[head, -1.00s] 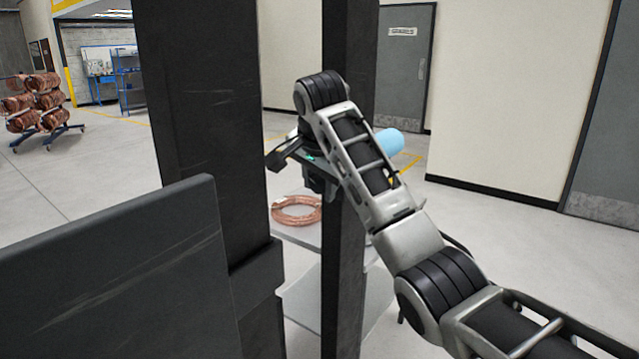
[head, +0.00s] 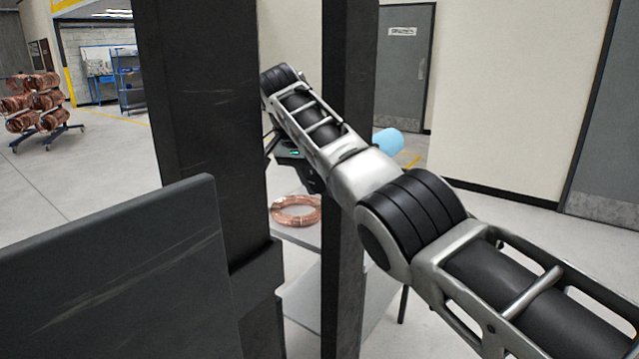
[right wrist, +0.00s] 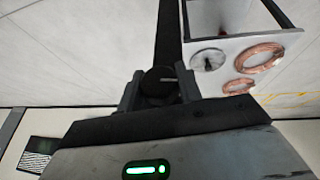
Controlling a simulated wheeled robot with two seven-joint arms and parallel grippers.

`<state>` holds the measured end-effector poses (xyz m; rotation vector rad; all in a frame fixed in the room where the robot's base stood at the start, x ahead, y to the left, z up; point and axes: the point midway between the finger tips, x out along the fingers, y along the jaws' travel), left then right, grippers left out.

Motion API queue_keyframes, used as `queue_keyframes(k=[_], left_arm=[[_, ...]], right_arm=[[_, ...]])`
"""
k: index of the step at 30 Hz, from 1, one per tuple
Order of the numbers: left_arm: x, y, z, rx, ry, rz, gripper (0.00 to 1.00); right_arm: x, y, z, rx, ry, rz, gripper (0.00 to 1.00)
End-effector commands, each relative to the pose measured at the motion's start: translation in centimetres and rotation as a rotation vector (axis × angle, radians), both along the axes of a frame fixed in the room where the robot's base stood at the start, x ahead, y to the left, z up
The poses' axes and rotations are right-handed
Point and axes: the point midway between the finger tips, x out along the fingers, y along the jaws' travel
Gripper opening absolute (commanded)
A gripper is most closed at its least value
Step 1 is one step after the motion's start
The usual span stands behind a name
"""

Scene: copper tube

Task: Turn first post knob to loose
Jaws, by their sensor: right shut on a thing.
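In the right wrist view a round black knob (right wrist: 160,86) with a pale pointer line sits at the end of a dark post (right wrist: 169,32). My right gripper (right wrist: 159,92) has a finger on either side of the knob and is shut on it. The pointer line lies roughly level in that view. In the head view my right gripper's body, with a green light, shows only in part between two dark uprights. Its fingers and the knob are hidden there behind my arm and the left upright (head: 203,110). My left gripper is not in view.
A copper coil (head: 296,210) lies on a grey table behind the right upright (head: 342,270). A light-blue rounded object (head: 389,141) is beyond my forearm. A dark panel (head: 110,280) fills the lower left. A coil rack (head: 38,105) stands far left. Floor on the right is open.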

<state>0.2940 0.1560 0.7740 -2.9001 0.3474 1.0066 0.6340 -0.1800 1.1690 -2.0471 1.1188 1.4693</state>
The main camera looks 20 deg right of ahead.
Motion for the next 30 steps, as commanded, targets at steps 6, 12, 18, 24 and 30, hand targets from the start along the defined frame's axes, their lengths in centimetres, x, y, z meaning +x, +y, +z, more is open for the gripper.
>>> queue_keyframes(k=[6, 12, 18, 24, 30], left_arm=[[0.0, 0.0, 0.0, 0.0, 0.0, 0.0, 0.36], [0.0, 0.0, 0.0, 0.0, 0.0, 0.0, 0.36], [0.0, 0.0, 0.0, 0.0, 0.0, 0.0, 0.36], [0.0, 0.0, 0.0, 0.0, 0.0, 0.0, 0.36], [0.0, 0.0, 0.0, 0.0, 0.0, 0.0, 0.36]], right_arm=[[0.0, -0.1, 0.0, -0.004, 0.002, 0.0, 0.12], [0.0, -0.1, -0.1, -0.003, 0.003, 0.0, 0.43], [0.0, 0.0, -0.1, -0.002, 0.002, 0.0, 0.57], [0.0, -0.1, 0.3, -0.001, 0.001, -0.003, 0.57], [-0.5, -0.3, 2.6, -0.001, -0.002, -0.02, 0.57]])
